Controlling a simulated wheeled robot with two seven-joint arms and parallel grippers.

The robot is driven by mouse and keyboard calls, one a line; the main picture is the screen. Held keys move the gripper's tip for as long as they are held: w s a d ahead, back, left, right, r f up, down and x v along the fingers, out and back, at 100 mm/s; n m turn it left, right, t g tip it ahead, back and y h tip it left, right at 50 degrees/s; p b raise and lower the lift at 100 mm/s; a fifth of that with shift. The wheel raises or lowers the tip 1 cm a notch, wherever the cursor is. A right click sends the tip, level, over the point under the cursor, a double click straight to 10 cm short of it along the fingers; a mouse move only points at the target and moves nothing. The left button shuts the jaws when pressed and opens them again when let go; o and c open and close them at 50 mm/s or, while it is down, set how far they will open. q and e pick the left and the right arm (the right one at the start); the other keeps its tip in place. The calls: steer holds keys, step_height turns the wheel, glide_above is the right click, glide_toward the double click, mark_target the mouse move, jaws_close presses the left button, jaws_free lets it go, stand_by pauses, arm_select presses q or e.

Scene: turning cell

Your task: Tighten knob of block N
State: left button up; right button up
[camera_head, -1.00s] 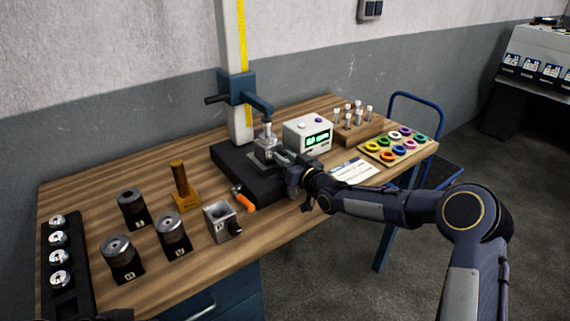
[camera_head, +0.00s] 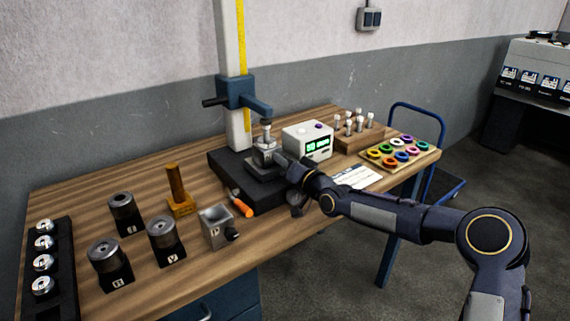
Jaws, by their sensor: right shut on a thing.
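A grey metal block (camera_head: 264,149) stands on the black base (camera_head: 225,165) of the measuring stand, under its spindle. My right gripper (camera_head: 284,167) reaches in from the right and is shut at this block's right side, where a side knob would be hidden by the fingers. A second grey block (camera_head: 214,228) with a black side knob (camera_head: 232,234) stands on the bench, in front of the base. I cannot read a letter N on either grey block. My left gripper is not in view.
Three lettered black holders with metal rings (camera_head: 109,263) stand at the left front, beside a dark rack (camera_head: 62,270). An orange-handled tool (camera_head: 241,205) lies by the base. A display box (camera_head: 307,141), pin rack (camera_head: 362,135) and coloured-ring tray (camera_head: 379,163) stand right.

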steer(key=o, duration=1)
